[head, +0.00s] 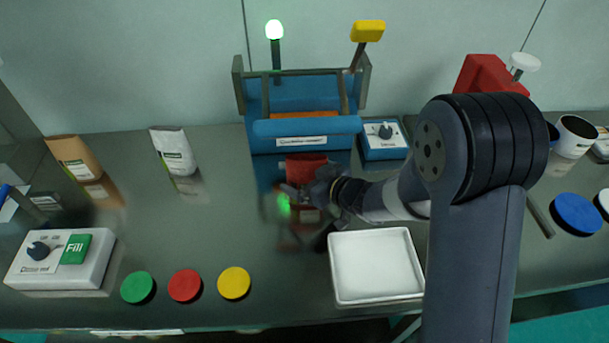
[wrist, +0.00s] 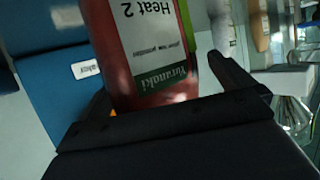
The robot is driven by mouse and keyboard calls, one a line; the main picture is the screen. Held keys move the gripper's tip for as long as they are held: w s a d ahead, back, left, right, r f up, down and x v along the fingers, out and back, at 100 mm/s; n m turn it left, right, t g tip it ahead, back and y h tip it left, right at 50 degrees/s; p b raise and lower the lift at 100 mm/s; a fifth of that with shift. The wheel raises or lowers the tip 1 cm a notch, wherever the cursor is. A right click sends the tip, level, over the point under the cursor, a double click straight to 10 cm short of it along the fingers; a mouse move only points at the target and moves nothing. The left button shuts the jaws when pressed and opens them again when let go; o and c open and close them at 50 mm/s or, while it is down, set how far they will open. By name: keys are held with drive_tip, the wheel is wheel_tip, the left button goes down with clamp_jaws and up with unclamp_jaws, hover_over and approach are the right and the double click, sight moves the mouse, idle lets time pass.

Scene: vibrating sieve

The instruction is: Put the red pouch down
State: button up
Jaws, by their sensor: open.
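The red pouch (head: 306,166) stands on the table in front of the blue sieve machine (head: 305,138). In the wrist view the red pouch (wrist: 150,50) shows its label, which reads "Heat 2" and "Yuraaki". My gripper (head: 318,190) is at the pouch, low over the table. In the wrist view my gripper (wrist: 165,90) is open, with one finger on each side of the pouch. The pouch's lower part is partly hidden by my gripper. I cannot tell whether either finger touches it.
A brown pouch (head: 75,158) and a white pouch (head: 174,150) stand at the left. A white tray (head: 335,268) lies in front of my arm. Green (head: 138,287), red (head: 185,285) and yellow (head: 234,283) discs lie near the front edge. A control box (head: 382,147) stands right of the machine.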

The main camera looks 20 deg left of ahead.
drive_tip(key=v, duration=1.1)
drive_tip(key=shift+f, duration=0.1)
drive_tip(key=x, duration=1.1)
drive_tip(key=shift+a, duration=0.3)
drive_tip(key=shift+w+a+p, duration=0.15)
drive_tip(key=shift+a+p, duration=0.05)
drive_tip(key=shift+p, duration=0.1)
drive_tip(key=r, duration=0.1)
drive_tip(key=r+p, duration=0.1)
drive_tip(key=shift+d+r, duration=0.2)
drive_tip(key=shift+r, duration=0.2)
drive_tip(key=shift+a+p, duration=0.1)
drive_tip(key=shift+p, duration=0.2)
